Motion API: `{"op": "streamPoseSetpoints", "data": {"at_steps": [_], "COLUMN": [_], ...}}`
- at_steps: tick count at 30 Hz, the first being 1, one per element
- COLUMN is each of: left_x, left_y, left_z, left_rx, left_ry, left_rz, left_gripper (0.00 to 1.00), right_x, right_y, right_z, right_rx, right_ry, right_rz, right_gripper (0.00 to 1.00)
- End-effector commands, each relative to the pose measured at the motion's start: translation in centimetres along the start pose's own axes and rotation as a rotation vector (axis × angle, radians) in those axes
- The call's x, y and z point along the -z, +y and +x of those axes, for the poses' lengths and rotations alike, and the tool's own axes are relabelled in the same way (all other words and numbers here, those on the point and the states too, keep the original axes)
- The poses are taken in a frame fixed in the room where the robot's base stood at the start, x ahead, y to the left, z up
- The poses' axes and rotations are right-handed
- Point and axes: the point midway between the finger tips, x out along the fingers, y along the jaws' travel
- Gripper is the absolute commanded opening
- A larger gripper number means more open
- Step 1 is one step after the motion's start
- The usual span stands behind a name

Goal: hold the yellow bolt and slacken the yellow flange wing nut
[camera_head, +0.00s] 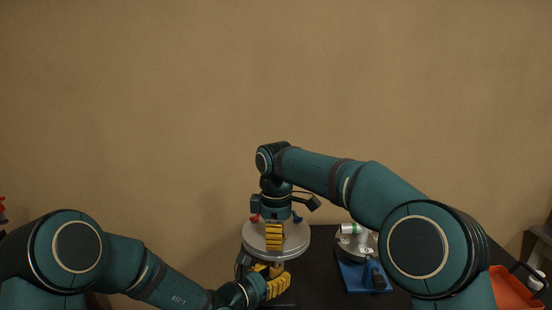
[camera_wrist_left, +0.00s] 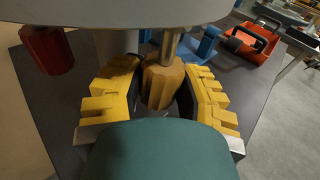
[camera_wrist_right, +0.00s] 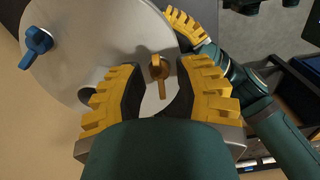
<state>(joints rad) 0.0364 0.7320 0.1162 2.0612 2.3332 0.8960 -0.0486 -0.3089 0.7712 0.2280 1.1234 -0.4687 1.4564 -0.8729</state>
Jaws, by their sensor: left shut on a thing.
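The round grey flange plate (camera_head: 249,241) is in the middle of the head view. The yellow bolt (camera_wrist_left: 162,84) hangs under the plate, its shank going up to it, in the left wrist view. My left gripper (camera_head: 276,279) is below the plate, its yellow fingers shut on the bolt head; they also show in the left wrist view (camera_wrist_left: 165,92). The yellow flange wing nut (camera_wrist_right: 159,72) sits on top of the plate. My right gripper (camera_head: 274,238) points down above it; in the right wrist view its open fingers (camera_wrist_right: 158,72) stand either side of the nut, with gaps.
A blue wing nut (camera_wrist_right: 37,43) and a red wing nut (camera_head: 254,218) are also on the plate. A red bolt head (camera_wrist_left: 47,50) hangs below it. A blue stand with a white-green piece (camera_head: 350,228) is to the right. An orange crate (camera_head: 510,289) is at far right.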

Motion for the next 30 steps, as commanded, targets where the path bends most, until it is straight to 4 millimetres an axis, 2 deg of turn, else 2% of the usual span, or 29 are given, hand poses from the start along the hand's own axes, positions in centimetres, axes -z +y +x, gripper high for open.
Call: {"op": "streamPoseSetpoints", "data": {"at_steps": [8,19,28,29,30], "left_x": [0.1,0.1,0.1,0.1,0.1], "left_y": [-0.1,-0.1,-0.1,-0.1,-0.1], "left_z": [0.0,0.0,0.0,0.0,0.0], "left_rx": [0.002,0.001,0.001,0.001,0.001], "left_ry": [0.003,0.004,0.004,0.004,0.004], "left_rz": [-0.002,-0.002,-0.002,-0.002,-0.002], "left_gripper": [0.02,0.02,0.02,0.39,0.53], "right_x": [0.0,0.0,0.0,0.0,0.0], "right_y": [0.1,0.1,0.0,0.0,0.0], "right_z": [-0.7,-4.4,-4.8,-4.8,-4.8], "right_rx": [-0.006,-0.006,-0.004,-0.004,-0.004], "right_ry": [0.003,0.004,0.003,0.003,0.003], "right_rz": [0.001,0.002,0.002,0.002,0.002], "right_gripper": [0.32,0.32,0.32,0.32,0.32]}}
